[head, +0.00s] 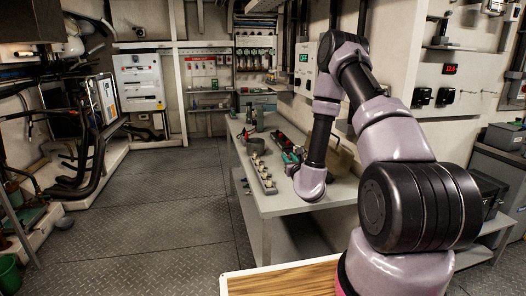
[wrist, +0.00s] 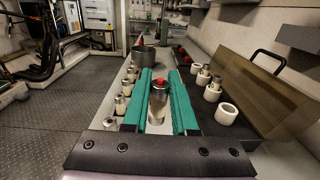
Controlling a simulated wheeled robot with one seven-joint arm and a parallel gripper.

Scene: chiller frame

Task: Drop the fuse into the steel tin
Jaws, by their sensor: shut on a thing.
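The fuse (wrist: 158,103) is a metal cylinder with a red top, seen upright between the green fingers in the wrist view. My gripper (wrist: 161,90) is shut on it. The steel tin (wrist: 143,55) is a round grey open tin on the bench, ahead of the fingers and slightly left in the wrist view. In the head view the tin (head: 252,142) stands beyond my gripper (head: 291,158), toward the far left of the bench. The fuse cannot be made out in the head view, and the tin's inside is not clear.
A rail of several pale-and-metal fuses (head: 262,172) runs along the bench's left side. Right of my gripper in the wrist view are several white cylinders (wrist: 226,113) and a brownish panel with a black handle (wrist: 268,58). A red-tipped object (wrist: 141,40) shows behind the tin.

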